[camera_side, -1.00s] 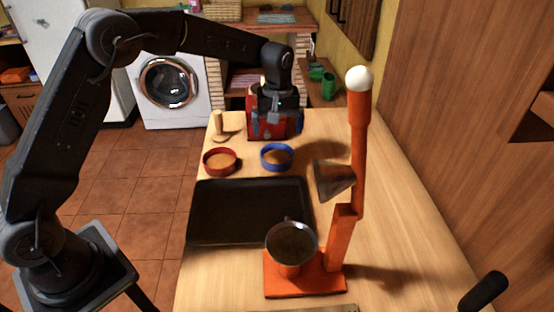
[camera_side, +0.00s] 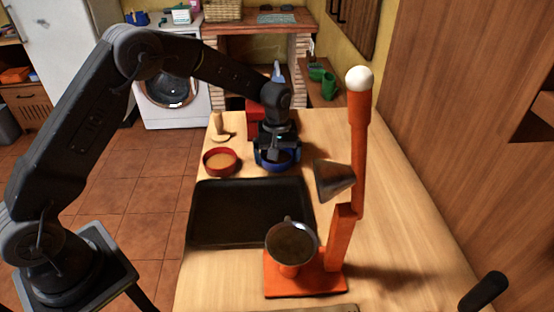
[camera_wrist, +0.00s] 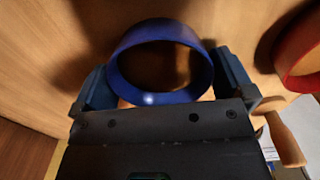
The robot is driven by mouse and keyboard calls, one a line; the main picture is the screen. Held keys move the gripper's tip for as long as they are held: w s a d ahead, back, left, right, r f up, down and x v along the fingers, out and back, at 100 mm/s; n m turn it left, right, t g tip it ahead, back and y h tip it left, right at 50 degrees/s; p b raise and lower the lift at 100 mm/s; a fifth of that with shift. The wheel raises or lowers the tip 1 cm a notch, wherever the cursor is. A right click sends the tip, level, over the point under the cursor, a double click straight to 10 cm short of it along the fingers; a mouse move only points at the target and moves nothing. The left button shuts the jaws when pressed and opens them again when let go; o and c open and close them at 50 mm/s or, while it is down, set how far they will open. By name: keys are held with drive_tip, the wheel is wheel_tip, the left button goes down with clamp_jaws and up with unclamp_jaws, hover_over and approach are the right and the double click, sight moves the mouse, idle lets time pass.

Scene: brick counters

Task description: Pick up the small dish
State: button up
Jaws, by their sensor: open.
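A small round blue dish (camera_side: 266,162) stands on the wooden counter behind the black tray. My gripper (camera_side: 277,152) is down at it, pointing downward and hiding part of it. In the wrist view the blue dish (camera_wrist: 122,62) lies between the two open fingers of my gripper (camera_wrist: 165,78), one finger on each side. The fingers are close to its wall; I cannot tell whether they touch it. A similar small red dish (camera_side: 221,162) with tan contents stands to the left, and its edge shows in the wrist view (camera_wrist: 298,50).
A black tray (camera_side: 250,212) lies in front of the dishes. An orange stand (camera_side: 340,240) with a metal cone (camera_side: 334,181) and a round metal cup (camera_side: 291,243) stands at the front right. A wooden stamp-like tool (camera_side: 219,128) and a red box (camera_side: 256,108) are behind.

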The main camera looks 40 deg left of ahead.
drive_tip(key=c, duration=0.8)
drive_tip(key=shift+r, duration=0.15)
